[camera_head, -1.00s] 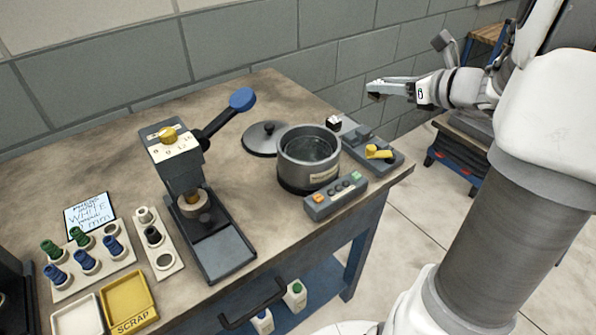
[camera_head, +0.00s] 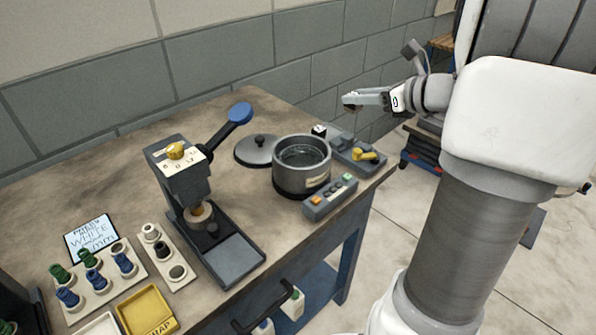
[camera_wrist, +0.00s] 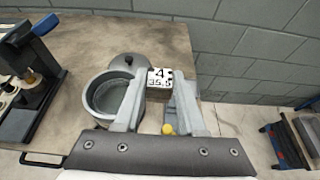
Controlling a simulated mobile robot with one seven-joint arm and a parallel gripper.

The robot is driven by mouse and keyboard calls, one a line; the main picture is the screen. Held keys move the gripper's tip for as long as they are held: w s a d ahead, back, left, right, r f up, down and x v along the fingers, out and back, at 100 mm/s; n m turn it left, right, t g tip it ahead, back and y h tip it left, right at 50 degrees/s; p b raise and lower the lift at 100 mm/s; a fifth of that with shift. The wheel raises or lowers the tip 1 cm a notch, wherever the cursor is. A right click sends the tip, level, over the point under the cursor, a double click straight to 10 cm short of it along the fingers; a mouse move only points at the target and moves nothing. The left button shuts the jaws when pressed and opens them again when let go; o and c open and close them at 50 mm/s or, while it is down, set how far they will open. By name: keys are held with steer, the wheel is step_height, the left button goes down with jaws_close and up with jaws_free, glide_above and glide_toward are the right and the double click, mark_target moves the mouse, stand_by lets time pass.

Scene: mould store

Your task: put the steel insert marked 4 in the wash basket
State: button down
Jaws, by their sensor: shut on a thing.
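My gripper (camera_wrist: 160,82) is shut on a small block-shaped steel insert (camera_wrist: 159,77), whose white face reads 4 and 35.5. In the head view my gripper (camera_head: 347,102) is raised at the back right of the bench, beyond the round steel pot (camera_head: 296,181). The held insert's mark cannot be read there, only a dark shape at the fingertips. The pot is open and grey inside; it also shows in the wrist view (camera_wrist: 92,112), left of my fingers. I cannot make out a thing that is clearly the wash basket.
A lid (camera_head: 255,151) lies behind the pot. A small black-and-white block (camera_head: 319,130) and a dark unit with a yellow part (camera_head: 364,154) are to its right. A button box (camera_head: 330,196) is in front. A lever press (camera_head: 180,178) stands left.

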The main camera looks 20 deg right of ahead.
steer(key=w+a+f+b, duration=0.2)
steer(key=a+f+b, duration=0.2)
steer(key=a+f, duration=0.6)
steer(key=shift+a+f+b, duration=0.3)
steer(key=shift+a+f, duration=0.1)
steer(key=shift+a, duration=0.3)
steer(key=shift+f, duration=0.1)
steer(key=shift+f+b, duration=0.5)
steer(key=shift+b, duration=0.15)
steer(key=c, duration=0.5)
jaws_free()
